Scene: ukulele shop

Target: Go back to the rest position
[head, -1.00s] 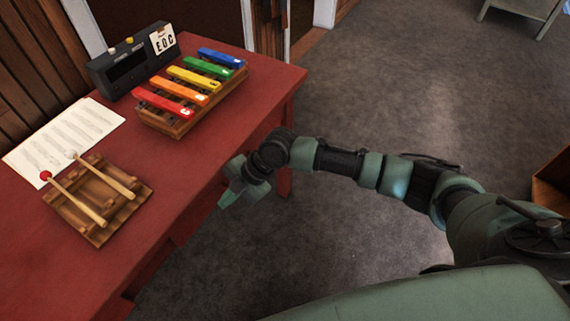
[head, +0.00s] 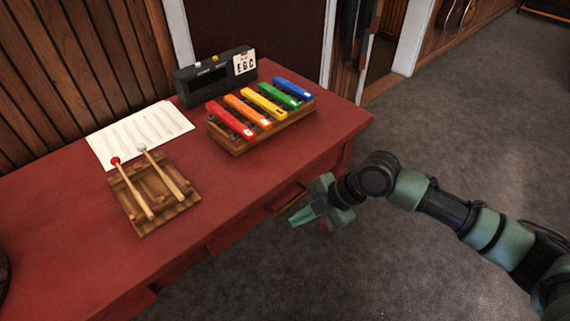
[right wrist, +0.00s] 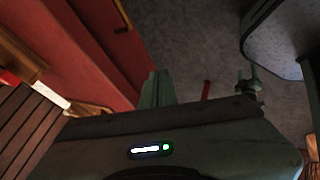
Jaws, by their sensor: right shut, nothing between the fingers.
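My right gripper (head: 304,216) is in front of the red table's (head: 255,185) front edge, over the floor, in the head view. It is shut and empty, and apart from the table. In the right wrist view its closed fingers (right wrist: 157,88) stand together near the middle. My right arm reaches in from the lower right. My left gripper cannot be made out in the head view.
On the table are a xylophone (head: 236,147) with coloured bars, a dark device (head: 208,82) with an "EGC" card (head: 245,64), a music sheet (head: 105,148), and a wooden rack (head: 133,216) holding two mallets (head: 135,190). Grey floor (head: 460,130) lies open at right.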

